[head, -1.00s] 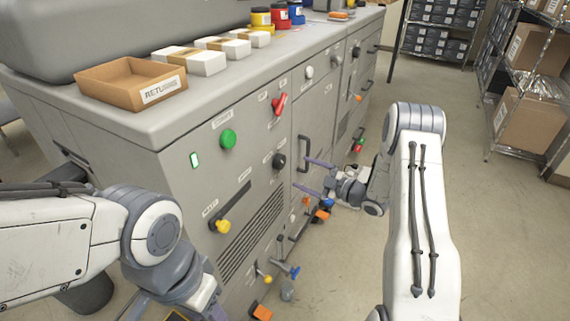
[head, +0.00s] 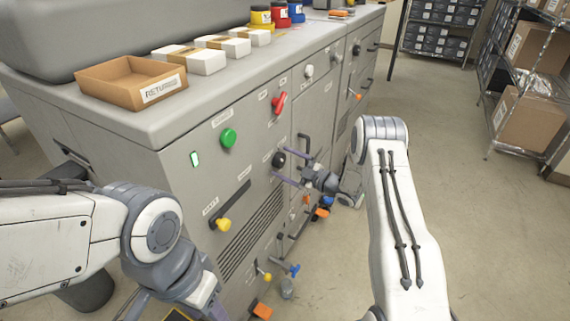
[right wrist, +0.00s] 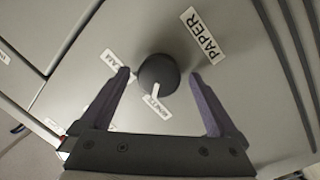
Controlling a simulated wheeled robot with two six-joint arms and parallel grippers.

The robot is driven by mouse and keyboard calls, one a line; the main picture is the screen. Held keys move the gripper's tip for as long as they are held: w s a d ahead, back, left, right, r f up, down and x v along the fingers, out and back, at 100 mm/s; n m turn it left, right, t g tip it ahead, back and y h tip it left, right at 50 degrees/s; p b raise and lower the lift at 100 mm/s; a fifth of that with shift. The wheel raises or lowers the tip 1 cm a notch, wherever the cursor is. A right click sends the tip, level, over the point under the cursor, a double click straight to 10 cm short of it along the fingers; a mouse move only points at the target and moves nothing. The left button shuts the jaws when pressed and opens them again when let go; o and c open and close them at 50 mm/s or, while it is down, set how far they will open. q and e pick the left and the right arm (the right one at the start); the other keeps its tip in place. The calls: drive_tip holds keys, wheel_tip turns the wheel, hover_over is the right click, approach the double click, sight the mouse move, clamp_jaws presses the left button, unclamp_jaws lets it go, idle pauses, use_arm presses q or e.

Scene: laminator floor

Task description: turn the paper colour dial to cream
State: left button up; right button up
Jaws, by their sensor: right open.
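The paper colour dial (head: 278,160) is a round black knob on the grey machine front. In the right wrist view the dial (right wrist: 158,75) has a pale pointer directed at the lower label (right wrist: 157,106), which seems to read WHITE. A label (right wrist: 118,66) ending in EAM lies to its left, partly hidden by a finger, and a PAPER label (right wrist: 203,36) is at upper right. My right gripper (head: 281,162) is open, its fingers on either side of the dial, with gaps visible in the wrist view (right wrist: 160,76).
A green button (head: 228,138), a red handle (head: 279,103) and a yellow-knobbed slider (head: 223,225) surround the dial on the panel. Orange and blue handles sit lower down. Open floor (head: 460,200) lies to the right, before the shelving.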

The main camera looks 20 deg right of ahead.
drive_tip(key=c, duration=1.4)
drive_tip(key=shift+m, duration=0.4)
drive_tip(key=m+p, duration=0.1)
drive_tip(key=m, duration=0.1)
drive_tip(key=shift+r+m, duration=0.1)
drive_tip(key=shift+m, duration=0.3)
drive_tip(key=m, duration=0.3)
drive_tip(key=shift+g+p, duration=0.4)
drive_tip(key=m+p, duration=0.1)
drive_tip(key=m, duration=0.2)
drive_tip(key=shift+r+m+g, duration=0.1)
drive_tip(key=shift+m+g, duration=0.2)
drive_tip(key=shift+g, duration=0.1)
drive_tip(key=shift+d+m, duration=0.1)
drive_tip(key=shift+m, duration=1.3)
